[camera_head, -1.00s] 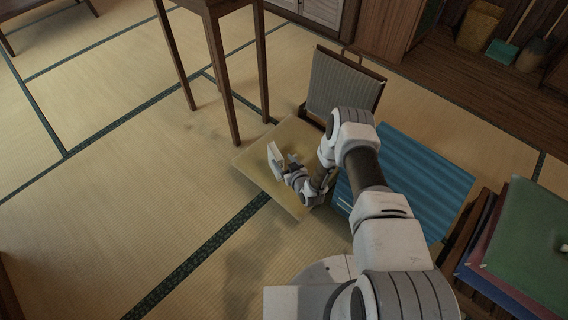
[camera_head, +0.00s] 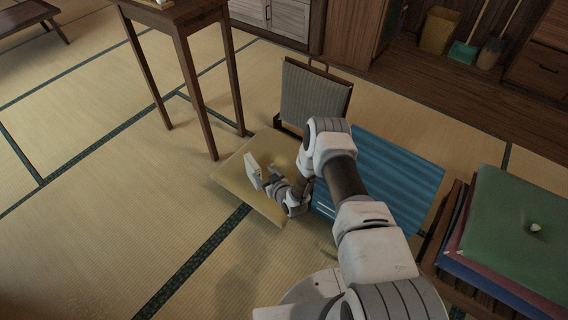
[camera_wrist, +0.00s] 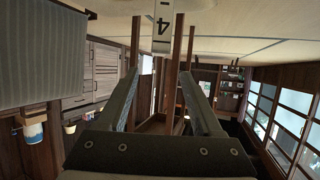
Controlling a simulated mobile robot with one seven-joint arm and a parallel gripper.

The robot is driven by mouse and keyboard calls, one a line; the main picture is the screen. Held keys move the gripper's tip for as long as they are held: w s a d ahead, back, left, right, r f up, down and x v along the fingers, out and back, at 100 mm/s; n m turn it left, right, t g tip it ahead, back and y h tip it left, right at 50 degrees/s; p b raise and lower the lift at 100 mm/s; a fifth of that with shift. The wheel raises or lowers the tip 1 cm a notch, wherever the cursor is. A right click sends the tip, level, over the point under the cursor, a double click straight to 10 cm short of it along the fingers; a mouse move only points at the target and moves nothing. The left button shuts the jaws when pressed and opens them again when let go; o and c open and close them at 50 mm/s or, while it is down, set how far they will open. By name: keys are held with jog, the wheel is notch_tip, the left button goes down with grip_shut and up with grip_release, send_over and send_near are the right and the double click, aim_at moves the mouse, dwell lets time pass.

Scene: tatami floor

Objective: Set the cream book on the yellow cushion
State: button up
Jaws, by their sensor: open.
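The cream book (camera_head: 251,167) stands upright on the yellow cushion (camera_head: 230,172), which lies on the tatami. My gripper (camera_head: 265,177) is low over the cushion, just right of the book. In the wrist view my gripper (camera_wrist: 163,74) has its two fingers spread apart with nothing between them. The book's narrow face with a black "4" (camera_wrist: 162,30) shows at the top of the wrist view, beyond the fingertips. My arm and wrist cover the right part of the cushion.
A tall wooden table (camera_head: 180,25) stands behind the cushion. A grey-backed floor chair (camera_head: 316,95) is behind it, and a blue mat (camera_head: 395,180) lies to the right. Stacked cushions, green on top (camera_head: 510,215), are at far right. Tatami at left is clear.

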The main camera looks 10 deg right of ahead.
jog(key=w+d+r+g+h, duration=0.15)
jog(key=w+r, duration=0.25)
jog(key=r, duration=0.6)
jog(key=w+d+r, duration=0.2)
jog(key=w+r, duration=0.2)
jog(key=r, duration=0.6)
jog(key=s+d+r+m+g+h, duration=0.1)
jog(key=s+d+r, duration=0.15)
jog(key=r, duration=0.75)
jog(key=s+d+r+g+h, duration=0.15)
jog(key=s+r, duration=0.25)
jog(key=r, duration=0.6)
jog(key=s+d+r+m+h, duration=0.15)
jog(key=s+d+r, duration=0.25)
jog(key=s+r, duration=1.05)
jog(key=s+m+g, duration=0.2)
jog(key=s, duration=2.1)
jog(key=shift+s+d+r+g, duration=0.15)
jog(key=shift+r+g, duration=0.1)
jog(key=shift+g, duration=0.15)
jog(key=shift+r, duration=0.15)
